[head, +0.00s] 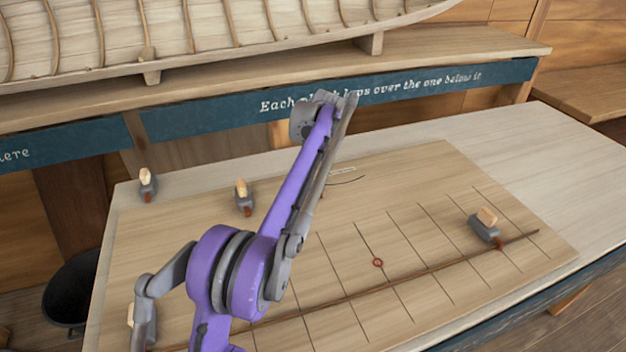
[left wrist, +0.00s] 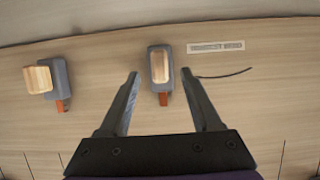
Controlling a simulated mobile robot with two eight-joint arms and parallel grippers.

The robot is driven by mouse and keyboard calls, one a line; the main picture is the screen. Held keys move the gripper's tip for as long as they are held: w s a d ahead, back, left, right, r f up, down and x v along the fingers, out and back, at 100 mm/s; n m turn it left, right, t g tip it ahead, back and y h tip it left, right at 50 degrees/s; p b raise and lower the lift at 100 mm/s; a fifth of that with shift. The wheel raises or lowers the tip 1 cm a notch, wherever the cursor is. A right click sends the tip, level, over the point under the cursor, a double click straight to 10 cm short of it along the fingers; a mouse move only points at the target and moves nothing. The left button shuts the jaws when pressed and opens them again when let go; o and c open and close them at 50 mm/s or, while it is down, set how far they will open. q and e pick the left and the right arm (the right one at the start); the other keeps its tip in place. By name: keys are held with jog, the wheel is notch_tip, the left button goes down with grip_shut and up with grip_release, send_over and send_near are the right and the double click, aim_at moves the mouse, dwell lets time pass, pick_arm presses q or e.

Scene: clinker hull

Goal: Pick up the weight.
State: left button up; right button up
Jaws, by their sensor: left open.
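My left gripper (left wrist: 160,74) is open in the left wrist view, its two fingers apart. A grey weight (left wrist: 162,88) with a pale wooden block on top and a rust-red tip shows between the fingers; I cannot tell its height relative to them. A second such weight (left wrist: 59,88) stands to the left, outside the fingers. My right gripper is not in view.
The weights stand on a pale wooden board (head: 420,170) with a line grid on a table. A long thin brown batten (head: 440,268) crosses it, with a small red ring mark (head: 377,262) nearby. A small label strip (left wrist: 215,46) lies behind. The hull (head: 230,25) rests on a bench behind.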

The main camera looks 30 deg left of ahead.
aim_at(314, 180)
pick_arm(q)
jog(key=x, duration=0.4)
jog(key=shift+a+f, duration=0.1)
jog(key=shift+f, duration=0.05)
grip_shut()
dwell(1.2)
